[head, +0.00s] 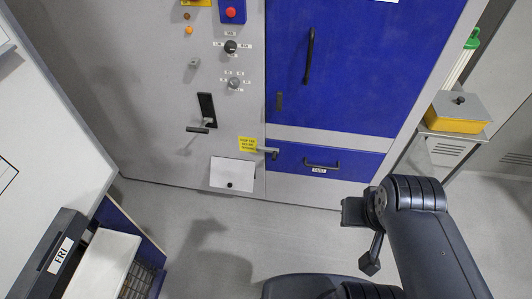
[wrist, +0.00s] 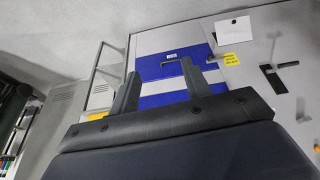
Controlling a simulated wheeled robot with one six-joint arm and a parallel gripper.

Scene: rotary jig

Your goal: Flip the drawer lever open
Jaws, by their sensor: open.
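The drawer lever (head: 270,152) is a small grey handle with a dark end at the left edge of the blue drawer (head: 345,170), beside a yellow label (head: 248,145). The drawer front is flush with the cabinet. In the wrist view, turned upside down, the lever (wrist: 212,57) is at the upper right, next to the yellow label (wrist: 230,58). My gripper (wrist: 160,71) is open and empty, its two fingers apart in front of the drawer front and some way off from it. The fingers hide part of the drawer.
A blue door (head: 360,70) with a black handle is above the drawer. A black lever handle (head: 206,112), knobs and a red button (head: 231,12) are on the grey panel at left. A yellow box (head: 455,122) stands at right.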

